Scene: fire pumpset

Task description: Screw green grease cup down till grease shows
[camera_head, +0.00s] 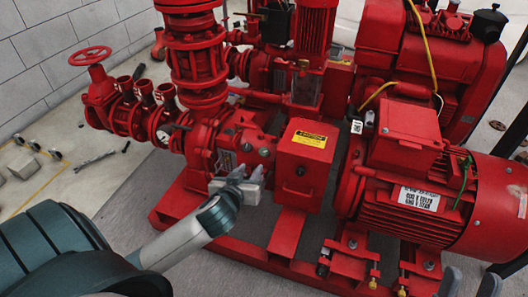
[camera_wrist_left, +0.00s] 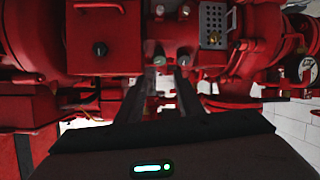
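Small rounded grey-green caps, one (camera_wrist_left: 159,60) and another (camera_wrist_left: 183,60), sit side by side on the red pump's bearing housing, just past my left fingertips in the left wrist view. I cannot tell which is the green grease cup. Small grey caps (camera_head: 247,146) also show on the housing in the head view. My left gripper (camera_head: 243,182) is in front of and below this housing; in the left wrist view its fingers (camera_wrist_left: 167,82) are apart with nothing between them. My right gripper (camera_head: 469,284) shows only its separated fingertips at the bottom right edge.
A red guard box (camera_head: 306,150) with a yellow label stands right of the housing. A large red motor (camera_head: 440,200) is further right. A red valve handwheel (camera_head: 90,56) and pipes stand at left. Bare floor (camera_head: 110,180) lies at front left, with small loose parts.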

